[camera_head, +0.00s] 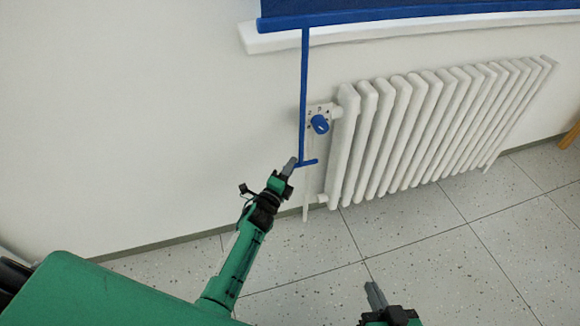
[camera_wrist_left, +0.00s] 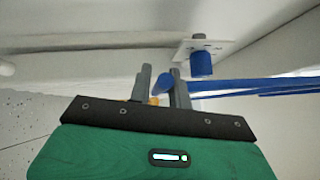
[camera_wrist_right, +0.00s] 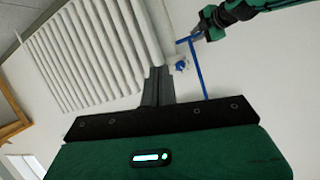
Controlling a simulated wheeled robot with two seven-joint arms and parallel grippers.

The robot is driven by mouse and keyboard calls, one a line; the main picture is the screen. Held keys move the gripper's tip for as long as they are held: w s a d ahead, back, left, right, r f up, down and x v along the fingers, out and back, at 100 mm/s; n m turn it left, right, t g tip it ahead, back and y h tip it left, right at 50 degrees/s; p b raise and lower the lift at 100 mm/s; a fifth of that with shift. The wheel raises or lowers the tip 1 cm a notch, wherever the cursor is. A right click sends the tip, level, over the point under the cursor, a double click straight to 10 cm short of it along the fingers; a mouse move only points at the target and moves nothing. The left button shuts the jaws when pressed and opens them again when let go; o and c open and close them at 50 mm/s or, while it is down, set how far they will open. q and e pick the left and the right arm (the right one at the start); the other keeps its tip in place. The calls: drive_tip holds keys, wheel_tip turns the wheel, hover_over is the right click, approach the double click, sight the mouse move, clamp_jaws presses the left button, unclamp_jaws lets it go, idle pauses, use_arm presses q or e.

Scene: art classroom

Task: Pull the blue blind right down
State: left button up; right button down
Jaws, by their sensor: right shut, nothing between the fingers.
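The blue blind (camera_head: 350,8) hangs at the top of the head view, its bottom bar level with the white sill. A blue pull rod (camera_head: 304,90) hangs from it and ends in a short crossbar (camera_head: 310,162). My left gripper (camera_head: 290,168) is at the crossbar's left end. In the left wrist view, its fingers (camera_wrist_left: 161,88) stand apart with a blue end between them; whether they grip it is unclear. My right gripper (camera_head: 376,296) is shut and empty, low over the floor, away from the rod; its fingers also show in the right wrist view (camera_wrist_right: 158,88).
A white radiator (camera_head: 430,120) stands against the wall, right of the rod. Its valve has a blue knob (camera_head: 319,124) close beside the rod. The white sill (camera_head: 400,30) juts out above. The tiled floor (camera_head: 440,250) is clear.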

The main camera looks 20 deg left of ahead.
use_arm(q)
drive_tip(key=shift+f, duration=0.15)
